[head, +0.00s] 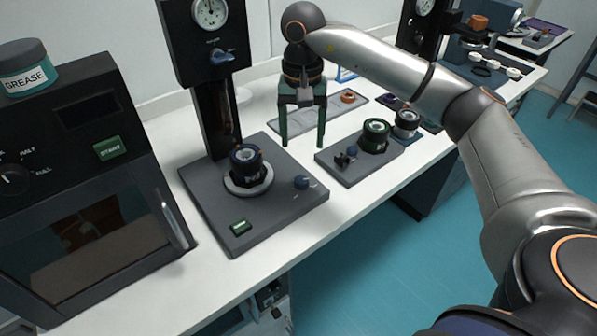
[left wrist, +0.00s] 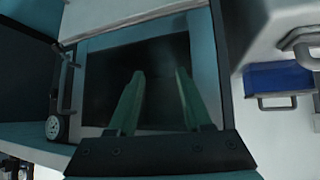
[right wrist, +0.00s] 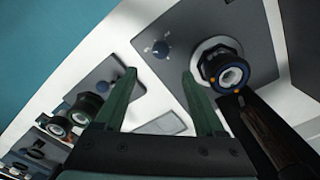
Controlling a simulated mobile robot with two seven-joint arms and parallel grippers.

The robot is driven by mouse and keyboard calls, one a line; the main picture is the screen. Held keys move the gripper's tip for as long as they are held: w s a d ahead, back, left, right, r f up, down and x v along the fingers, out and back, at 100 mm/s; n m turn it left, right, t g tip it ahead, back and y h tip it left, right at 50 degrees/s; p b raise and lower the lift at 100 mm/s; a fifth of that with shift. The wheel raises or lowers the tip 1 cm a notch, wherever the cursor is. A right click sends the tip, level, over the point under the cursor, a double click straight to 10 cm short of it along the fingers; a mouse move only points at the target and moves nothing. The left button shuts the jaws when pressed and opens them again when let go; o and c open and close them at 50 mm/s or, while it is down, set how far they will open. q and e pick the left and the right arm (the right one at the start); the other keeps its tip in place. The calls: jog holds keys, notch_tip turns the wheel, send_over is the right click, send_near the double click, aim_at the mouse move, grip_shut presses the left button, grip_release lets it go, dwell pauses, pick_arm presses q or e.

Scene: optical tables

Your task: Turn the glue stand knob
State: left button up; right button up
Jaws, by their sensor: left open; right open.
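The dark grey stand (head: 285,215) has a column with a dial gauge and a blue lens-like part (head: 246,158) on a white ring. My right gripper (head: 303,143) is open and empty, fingers pointing down, behind the knob in the head view. In the right wrist view the knob (right wrist: 160,48) shows just beyond and between the open fingertips, apart from them. My left gripper (left wrist: 158,74) is open and empty, seen only in the left wrist view.
A dark oven-like box (head: 85,190) with a grease jar (head: 25,68) on top stands at the left. A grey plate (head: 350,165) with a green-ringed lens (head: 375,136) lies right of the stand. A tray (head: 335,112) lies behind my right gripper. White tabletop shows between them.

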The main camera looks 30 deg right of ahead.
aim_at(301, 179)
notch_tip(301, 179, down, 11)
jog(key=shift+f+p, duration=0.15)
jog(key=shift+p, duration=0.2)
grip_shut()
dwell(0.6)
